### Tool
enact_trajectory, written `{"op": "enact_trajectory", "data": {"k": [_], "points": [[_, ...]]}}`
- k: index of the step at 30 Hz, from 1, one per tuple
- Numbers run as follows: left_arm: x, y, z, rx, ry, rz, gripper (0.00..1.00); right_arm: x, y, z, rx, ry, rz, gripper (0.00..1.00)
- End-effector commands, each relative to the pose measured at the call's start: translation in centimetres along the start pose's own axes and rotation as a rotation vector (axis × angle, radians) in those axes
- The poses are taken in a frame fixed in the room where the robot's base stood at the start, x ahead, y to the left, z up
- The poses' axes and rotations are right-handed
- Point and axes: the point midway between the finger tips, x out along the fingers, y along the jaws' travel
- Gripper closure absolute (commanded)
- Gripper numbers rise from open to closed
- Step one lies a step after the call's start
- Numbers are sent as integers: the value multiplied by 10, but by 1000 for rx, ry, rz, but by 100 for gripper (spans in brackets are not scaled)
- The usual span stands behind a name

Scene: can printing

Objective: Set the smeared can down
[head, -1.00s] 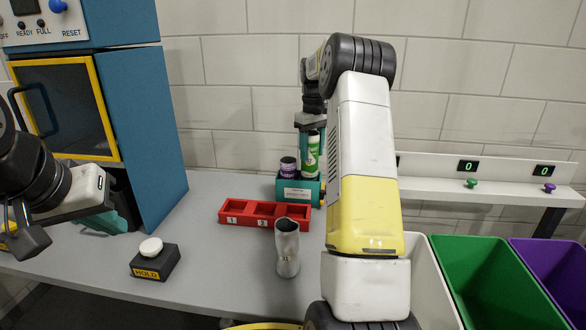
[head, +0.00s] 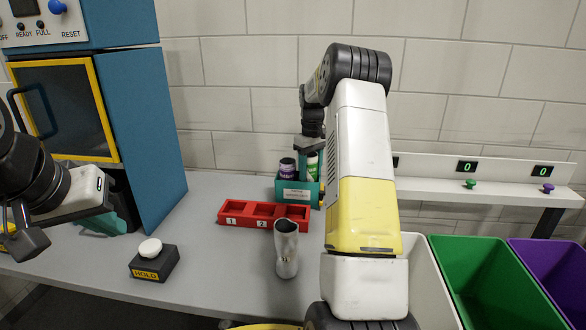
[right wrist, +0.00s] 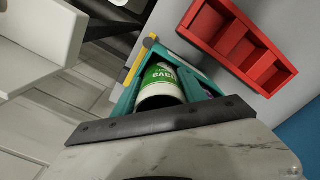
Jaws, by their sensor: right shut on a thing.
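The white and green can (head: 312,166) is low in the teal box (head: 297,194) at the back of the table. It also shows in the right wrist view (right wrist: 160,82), between teal walls; I cannot make out a smear on it. My right gripper (head: 308,152) points down over the box and is shut on this can. Whether the can touches the box floor is hidden. A purple can (head: 287,167) stands in the same box to its left. My left gripper (head: 97,222) is at the far left by the blue machine; its jaws are not clear.
A red tray (head: 236,217) with numbered slots lies in front of the box. A dented silver can (head: 286,250) stands nearer. A HOLD button (head: 153,262) sits at left. Green (head: 485,280) and purple (head: 555,270) bins are at right. Grey table is free between button and silver can.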

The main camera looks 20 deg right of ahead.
Motion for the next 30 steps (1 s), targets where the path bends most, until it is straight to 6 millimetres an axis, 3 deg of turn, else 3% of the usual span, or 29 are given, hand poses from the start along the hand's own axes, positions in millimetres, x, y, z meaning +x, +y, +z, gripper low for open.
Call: {"op": "enact_trajectory", "data": {"k": [9, 10, 13, 24, 30], "points": [[0, 0, 0, 0, 0, 0, 100, 13, -1, 1, 0, -6, -4, 87], [0, 0, 0, 0, 0, 0, 100, 13, -1, 1, 0, -7, -4, 48], [0, 0, 0, 0, 0, 0, 100, 14, -1, 2, 1, -8, -5, 29], [0, 0, 0, 0, 0, 0, 100, 11, -2, 1, 1, -7, -6, 29], [0, 0, 0, 0, 0, 0, 100, -18, -2, 0, 0, -4, -4, 29]]}}
